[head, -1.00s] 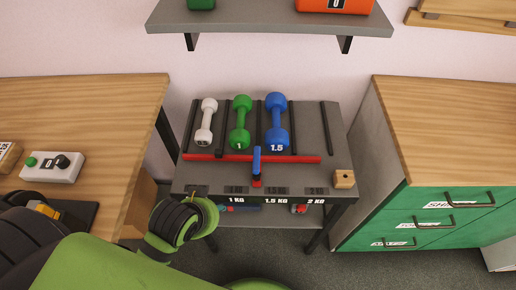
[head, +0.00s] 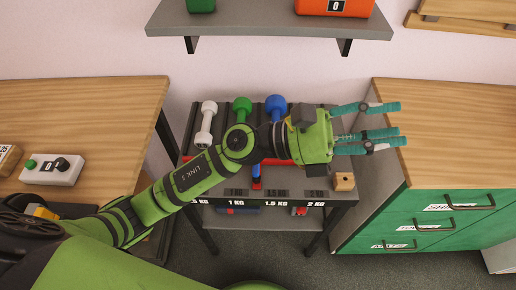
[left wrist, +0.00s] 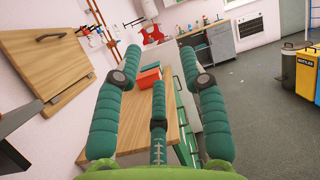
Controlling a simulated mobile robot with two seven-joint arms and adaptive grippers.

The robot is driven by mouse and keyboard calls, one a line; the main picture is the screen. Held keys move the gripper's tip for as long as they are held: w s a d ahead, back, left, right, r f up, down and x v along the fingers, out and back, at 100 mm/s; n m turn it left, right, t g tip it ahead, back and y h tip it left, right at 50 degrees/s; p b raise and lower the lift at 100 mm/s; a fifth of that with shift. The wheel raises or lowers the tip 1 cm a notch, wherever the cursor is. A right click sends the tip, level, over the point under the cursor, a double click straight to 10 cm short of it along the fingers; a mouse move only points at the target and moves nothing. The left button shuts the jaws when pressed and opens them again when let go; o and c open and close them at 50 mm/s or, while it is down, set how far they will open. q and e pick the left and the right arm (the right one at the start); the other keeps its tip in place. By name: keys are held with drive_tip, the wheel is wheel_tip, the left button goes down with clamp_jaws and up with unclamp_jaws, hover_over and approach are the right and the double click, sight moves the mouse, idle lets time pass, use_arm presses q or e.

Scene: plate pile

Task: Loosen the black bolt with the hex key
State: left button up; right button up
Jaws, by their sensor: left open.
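I make out neither a black bolt nor a hex key in these frames. My left gripper (head: 392,124) is open and empty, its teal fingers pointing right over the left part of the right-hand wooden counter (head: 450,120). In the left wrist view the open left gripper (left wrist: 162,60) has its fingers spread, with nothing between them. My left arm crosses in front of the dumbbell stand and hides part of it. My right gripper is out of view.
White (head: 207,124), green (head: 242,105) and blue (head: 276,104) dumbbells sit on the stand (head: 318,203). A small wooden block (head: 343,181) is at its right corner. A shelf (head: 260,21) hangs above.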

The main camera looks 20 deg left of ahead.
use_arm(q)
wheel_tip(320, 180, down, 5)
drive_tip(key=s+d+m+g+y, duration=0.2)
drive_tip(key=s+m+g+y, duration=0.15)
drive_tip(key=m, duration=0.35)
drive_tip(key=m+y, duration=1.1)
drive_tip(key=y, duration=0.7)
approach(258, 166)
drive_tip(key=f, duration=0.2)
drive_tip(key=w+f, duration=0.1)
drive_tip(key=f, duration=0.2)
drive_tip(key=shift+w+f, duration=0.35)
drive_tip(key=shift+f, duration=0.05)
drive_tip(key=shift+a+f, duration=0.15)
wheel_tip(258, 166, down, 5)
drive_tip(key=shift+f+p, duration=0.25)
drive_tip(key=shift+p, duration=0.6)
drive_tip(key=shift+f, duration=0.6)
